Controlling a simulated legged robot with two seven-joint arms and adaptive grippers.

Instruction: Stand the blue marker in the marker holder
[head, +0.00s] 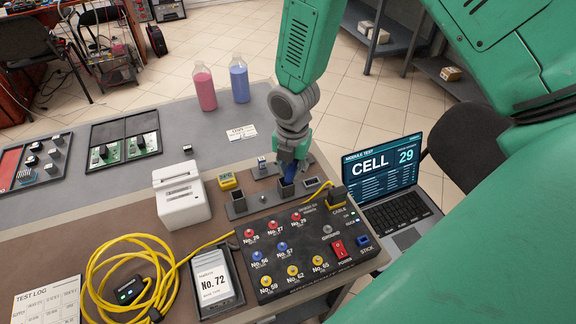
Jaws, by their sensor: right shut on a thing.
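My right gripper (291,163) points down at the back of the test box and is shut on the blue marker (290,173). The marker is mostly hidden by the fingers; a short blue part shows below them. Directly beneath is a dark grey upright block (285,190), which looks like the marker holder. The marker's lower end is at or just above its top; I cannot tell whether it is inside. My left gripper is not in view.
The black test box (300,250) with coloured knobs lies in front, with a yellow cable coil (125,275) to its left. A laptop (388,185) stands right. A white printer (181,195) and pink (204,88) and blue (239,80) bottles stand left and behind.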

